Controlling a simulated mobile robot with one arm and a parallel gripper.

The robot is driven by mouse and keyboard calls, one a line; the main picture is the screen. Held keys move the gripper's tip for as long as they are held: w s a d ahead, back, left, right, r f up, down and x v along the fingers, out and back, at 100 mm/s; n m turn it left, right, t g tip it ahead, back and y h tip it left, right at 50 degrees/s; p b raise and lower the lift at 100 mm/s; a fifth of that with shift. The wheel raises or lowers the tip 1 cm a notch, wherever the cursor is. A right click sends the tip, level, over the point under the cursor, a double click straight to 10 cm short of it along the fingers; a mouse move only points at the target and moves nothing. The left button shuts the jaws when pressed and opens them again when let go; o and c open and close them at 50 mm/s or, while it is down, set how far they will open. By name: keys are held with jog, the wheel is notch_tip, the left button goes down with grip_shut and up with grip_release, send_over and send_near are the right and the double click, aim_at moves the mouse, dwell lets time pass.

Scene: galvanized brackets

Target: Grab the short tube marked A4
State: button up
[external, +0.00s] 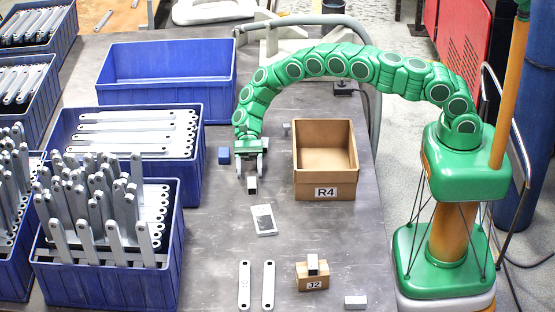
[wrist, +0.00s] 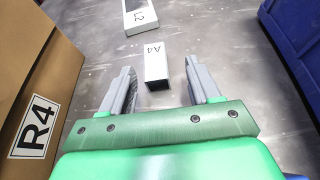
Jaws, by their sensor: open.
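The short tube marked A4 (wrist: 155,65) lies on the grey table in the wrist view, its label on its white top and its dark open end towards my gripper. In the external view the tube (external: 252,184) shows just in front of my gripper (external: 248,178), near the middle of the table. My gripper is open, with its two grey fingers pointing down the table; in the wrist view my gripper (wrist: 160,90) has the tube's near end between and slightly beyond the fingertips. Nothing is held.
A cardboard box marked R4 (external: 325,188) stands close to the right of my gripper. A larger tube marked L2 (wrist: 146,16) lies beyond A4. Blue bins (external: 203,155) of brackets fill the left side.

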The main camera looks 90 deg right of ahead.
aim_at(252, 183)
jog(key=x, duration=0.5)
jog(key=shift+s, duration=0.3)
jog(key=shift+c, duration=0.2)
jog(key=c, duration=1)
jog(key=shift+r, duration=0.2)
jog(key=shift+c, duration=0.2)
